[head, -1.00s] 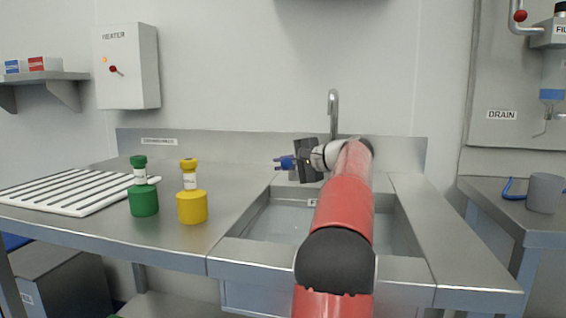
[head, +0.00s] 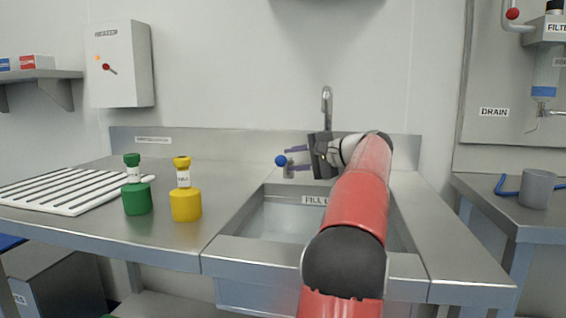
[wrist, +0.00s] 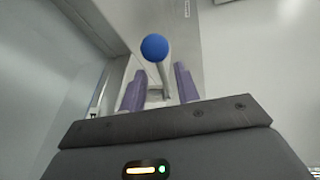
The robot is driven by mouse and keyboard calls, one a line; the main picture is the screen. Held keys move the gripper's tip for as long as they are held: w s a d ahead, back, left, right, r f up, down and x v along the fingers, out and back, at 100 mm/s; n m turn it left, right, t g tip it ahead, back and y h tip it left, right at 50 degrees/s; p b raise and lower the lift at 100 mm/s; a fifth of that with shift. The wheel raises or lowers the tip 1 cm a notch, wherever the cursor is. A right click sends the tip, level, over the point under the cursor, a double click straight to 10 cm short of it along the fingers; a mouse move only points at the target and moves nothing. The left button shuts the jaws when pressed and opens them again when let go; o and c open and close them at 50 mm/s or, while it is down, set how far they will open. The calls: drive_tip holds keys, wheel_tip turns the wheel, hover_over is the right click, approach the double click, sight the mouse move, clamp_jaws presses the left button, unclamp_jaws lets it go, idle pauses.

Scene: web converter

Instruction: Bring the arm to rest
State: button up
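My gripper (head: 290,161) is out over the far side of the sink, at the end of my red arm. It is open, with its two purple fingers apart. A blue ball knob (head: 281,160) on a pale stem is just past the fingertips. In the wrist view the blue knob (wrist: 154,47) shows ahead of and between the fingers, with clear gaps on both sides of its stem. Nothing is held. My arm hides part of the sink.
The steel sink (head: 258,218) lies under my arm, with a tap (head: 327,105) behind. A green bottle (head: 137,198) and a yellow bottle (head: 185,204) stand on the counter at left, beside a white ribbed rack (head: 60,205). A grey cup (head: 537,189) stands on the right bench.

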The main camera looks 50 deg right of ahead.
drive_tip(key=shift+v, duration=1.15)
drive_tip(key=shift+a, duration=0.1)
